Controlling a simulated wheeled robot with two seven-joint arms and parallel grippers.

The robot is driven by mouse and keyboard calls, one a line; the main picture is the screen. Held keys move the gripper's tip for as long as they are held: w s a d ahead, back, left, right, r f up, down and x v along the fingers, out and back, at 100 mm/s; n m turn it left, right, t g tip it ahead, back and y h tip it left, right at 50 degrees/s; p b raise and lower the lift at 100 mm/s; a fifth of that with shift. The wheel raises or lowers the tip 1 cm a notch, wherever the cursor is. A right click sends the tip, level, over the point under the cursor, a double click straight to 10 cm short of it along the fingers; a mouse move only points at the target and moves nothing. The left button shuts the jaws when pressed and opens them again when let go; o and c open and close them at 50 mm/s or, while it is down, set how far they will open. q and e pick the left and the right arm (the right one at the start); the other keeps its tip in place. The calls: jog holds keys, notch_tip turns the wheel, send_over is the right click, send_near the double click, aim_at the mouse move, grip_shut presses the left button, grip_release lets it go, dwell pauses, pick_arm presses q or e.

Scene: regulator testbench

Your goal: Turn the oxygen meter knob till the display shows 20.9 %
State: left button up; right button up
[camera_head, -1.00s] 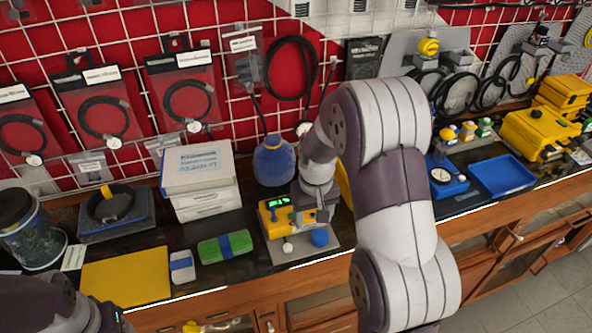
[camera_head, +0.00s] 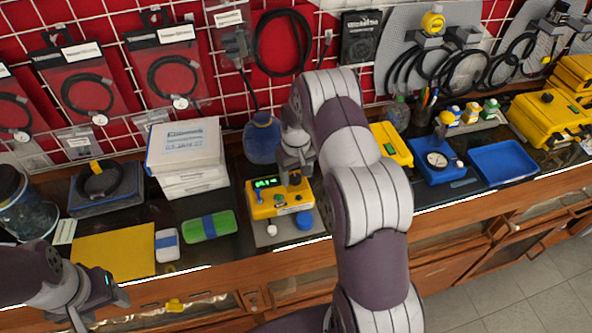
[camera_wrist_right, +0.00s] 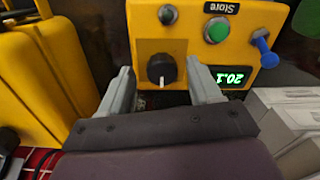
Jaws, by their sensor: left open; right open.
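The yellow oxygen meter (camera_head: 268,203) stands on a grey plate on the bench, its green display (camera_head: 265,183) lit. In the right wrist view the display (camera_wrist_right: 233,77) appears to read about 20.1, though the digits are small. The black knob (camera_wrist_right: 162,70) with a white mark shows on the meter's face. My right gripper (camera_wrist_right: 160,75) is open, one finger on each side of the knob; contact cannot be made out. In the head view the right gripper (camera_head: 297,175) is over the meter and largely hides the knob. My left gripper (camera_head: 115,297) is open and empty at lower left.
A green button (camera_wrist_right: 216,30) and a blue lever (camera_wrist_right: 264,47) sit near the display. White boxes (camera_head: 185,160) and a blue bottle (camera_head: 262,140) stand behind the meter. A green-and-blue block (camera_head: 210,226) lies to its left, and a yellow case (camera_head: 391,145) to its right.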

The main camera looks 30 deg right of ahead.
jog(key=shift+a+f, duration=0.1)
jog(key=shift+a, duration=0.15)
jog(key=shift+d+f, duration=0.1)
jog(key=shift+d, duration=0.05)
jog(key=c, duration=1)
jog(key=shift+c, duration=0.2)
jog(key=shift+m, duration=0.3)
